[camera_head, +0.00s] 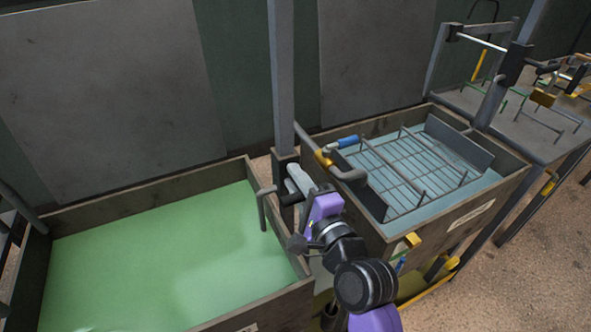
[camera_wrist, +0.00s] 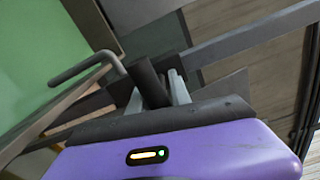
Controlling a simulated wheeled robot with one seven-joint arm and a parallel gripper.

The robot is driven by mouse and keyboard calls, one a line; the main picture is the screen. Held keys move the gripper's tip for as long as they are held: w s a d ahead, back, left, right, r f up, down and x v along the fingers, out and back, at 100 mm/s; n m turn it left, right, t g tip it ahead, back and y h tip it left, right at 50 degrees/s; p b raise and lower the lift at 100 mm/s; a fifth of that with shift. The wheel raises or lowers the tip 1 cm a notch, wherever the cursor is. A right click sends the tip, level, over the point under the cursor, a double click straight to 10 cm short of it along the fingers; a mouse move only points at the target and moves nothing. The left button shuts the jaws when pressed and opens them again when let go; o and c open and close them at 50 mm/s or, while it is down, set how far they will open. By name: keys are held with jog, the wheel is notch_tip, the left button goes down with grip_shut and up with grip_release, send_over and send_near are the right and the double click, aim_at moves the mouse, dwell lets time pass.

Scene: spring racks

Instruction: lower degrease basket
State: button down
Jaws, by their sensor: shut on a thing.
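A wire basket (camera_head: 400,168) with upright end plates sits low in the tank of pale blue liquid (camera_head: 455,222), right of centre. No readable label shows whether this is the degrease basket. My gripper (camera_head: 296,184) is at the grey upright post (camera_head: 283,80), between the blue tank and a green tank. It is shut on a dark cylindrical handle (camera_head: 298,198). In the wrist view the handle (camera_wrist: 149,82) stands between the two grey fingers of my gripper (camera_wrist: 160,88). A bent grey rod (camera_wrist: 85,68) runs beside it toward the green liquid.
The green-liquid tank (camera_head: 170,178) lies on the left. A second post (camera_head: 512,65) and a rack table (camera_head: 535,120) stand at right. Floor is free at lower right.

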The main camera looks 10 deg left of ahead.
jog(key=shift+f+b, duration=0.35)
jog(key=shift+f, duration=1.1)
jog(key=c, duration=1.2)
grip_release()
jog(key=shift+c, duration=0.2)
jog(key=shift+r, duration=0.2)
jog(key=v, duration=0.8)
jog(key=shift+w, duration=0.1)
